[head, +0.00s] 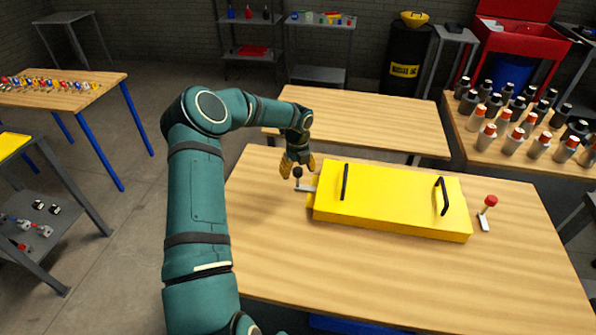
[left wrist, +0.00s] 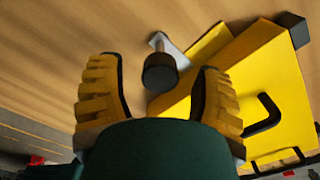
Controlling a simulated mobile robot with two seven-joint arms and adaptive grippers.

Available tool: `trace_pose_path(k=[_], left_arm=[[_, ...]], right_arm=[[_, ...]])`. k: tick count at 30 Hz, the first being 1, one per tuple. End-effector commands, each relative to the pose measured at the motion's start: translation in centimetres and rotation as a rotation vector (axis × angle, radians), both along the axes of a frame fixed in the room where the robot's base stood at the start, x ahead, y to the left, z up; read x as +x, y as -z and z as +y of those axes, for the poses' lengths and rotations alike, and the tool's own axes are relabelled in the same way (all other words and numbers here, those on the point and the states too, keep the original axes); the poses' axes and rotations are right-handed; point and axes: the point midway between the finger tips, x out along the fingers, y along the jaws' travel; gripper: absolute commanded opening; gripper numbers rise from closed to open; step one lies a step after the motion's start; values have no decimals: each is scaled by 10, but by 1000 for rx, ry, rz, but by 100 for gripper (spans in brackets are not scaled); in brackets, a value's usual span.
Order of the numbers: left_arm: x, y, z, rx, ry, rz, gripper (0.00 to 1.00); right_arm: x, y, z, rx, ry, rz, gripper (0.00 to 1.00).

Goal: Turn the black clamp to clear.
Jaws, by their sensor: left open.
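The black clamp (head: 298,173) stands at the left end of the yellow cover (head: 390,206) on the wooden table. It has a round black knob on a flat grey metal bar, and the bar points toward the cover's left edge. I cannot tell whether the bar overlaps the cover. My left gripper (head: 298,166) is just above and behind the clamp, pointing down, with its yellow fingers open. In the left wrist view the knob of the black clamp (left wrist: 160,75) shows between the two spread fingers, with gaps on both sides. My right gripper is not in view.
The cover has two black handles (head: 345,182). A red-knobbed clamp (head: 487,212) stands off its right end. Several bottles (head: 515,125) crowd the table at the back right. An empty wooden table (head: 365,118) is behind. The work table's front is clear.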

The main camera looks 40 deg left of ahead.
Motion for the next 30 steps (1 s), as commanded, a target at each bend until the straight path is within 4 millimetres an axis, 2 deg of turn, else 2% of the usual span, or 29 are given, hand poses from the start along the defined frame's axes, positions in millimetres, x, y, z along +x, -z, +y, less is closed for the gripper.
trace_pose_path(k=[11, 15, 16, 17, 30], left_arm=[[0, 4, 0, 0, -1, -1, 64], [0, 4, 0, 0, -1, -1, 15], [0, 4, 0, 0, -1, -1, 4], [0, 4, 0, 0, -1, -1, 0], [0, 4, 0, 0, -73, 0, 0]], right_arm=[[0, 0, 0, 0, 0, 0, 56], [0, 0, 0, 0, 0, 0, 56], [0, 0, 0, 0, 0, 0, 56], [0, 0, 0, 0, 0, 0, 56], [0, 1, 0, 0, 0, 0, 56]])
